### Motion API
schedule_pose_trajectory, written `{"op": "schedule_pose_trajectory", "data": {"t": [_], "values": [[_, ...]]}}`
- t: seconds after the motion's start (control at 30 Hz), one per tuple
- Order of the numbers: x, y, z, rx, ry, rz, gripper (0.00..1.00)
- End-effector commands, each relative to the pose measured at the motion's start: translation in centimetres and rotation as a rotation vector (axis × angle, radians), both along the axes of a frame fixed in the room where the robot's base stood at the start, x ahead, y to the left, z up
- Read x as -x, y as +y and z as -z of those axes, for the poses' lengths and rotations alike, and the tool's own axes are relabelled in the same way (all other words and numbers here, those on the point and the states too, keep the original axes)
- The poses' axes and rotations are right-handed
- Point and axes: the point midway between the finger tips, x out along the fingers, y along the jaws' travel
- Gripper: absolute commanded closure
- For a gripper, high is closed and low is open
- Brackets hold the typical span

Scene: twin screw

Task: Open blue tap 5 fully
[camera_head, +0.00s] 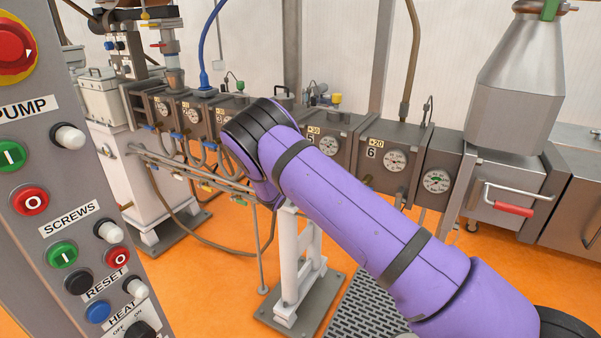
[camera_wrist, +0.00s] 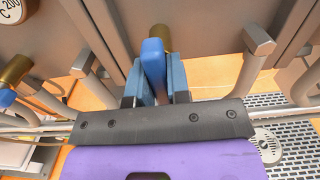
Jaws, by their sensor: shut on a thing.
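In the wrist view the blue tap handle (camera_wrist: 153,58) stands upright between the two fingers of my gripper (camera_wrist: 155,85), below a brass fitting (camera_wrist: 161,38). The fingers are shut on the handle, one on each side. The lower part of the handle is hidden by the fingers and the black gripper body. In the head view my purple arm hides the tap and my gripper. The barrel section marked 5 (camera_head: 338,131) shows just right of my arm, partly covered by it.
Grey pipe elbows (camera_wrist: 257,42) stand close on either side of my gripper. Another blue tap (camera_wrist: 7,97) on a brass fitting is at the far left. A control panel (camera_head: 88,190) fills the head view's left. A white support stand (camera_head: 303,250) rises from the orange floor.

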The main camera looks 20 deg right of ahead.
Motion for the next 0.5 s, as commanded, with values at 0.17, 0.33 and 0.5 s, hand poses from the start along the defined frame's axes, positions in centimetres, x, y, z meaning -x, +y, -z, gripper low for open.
{"op": "schedule_pose_trajectory", "data": {"t": [0.17, 0.33, 0.5], "values": [[0.08, 0.12, 0.20, 0.001, 0.006, -0.002, 1.00], [0.09, 0.11, 0.21, 0.001, 0.006, -0.002, 0.81], [0.06, 0.07, 0.14, 0.001, 0.004, -0.001, 0.57]]}}
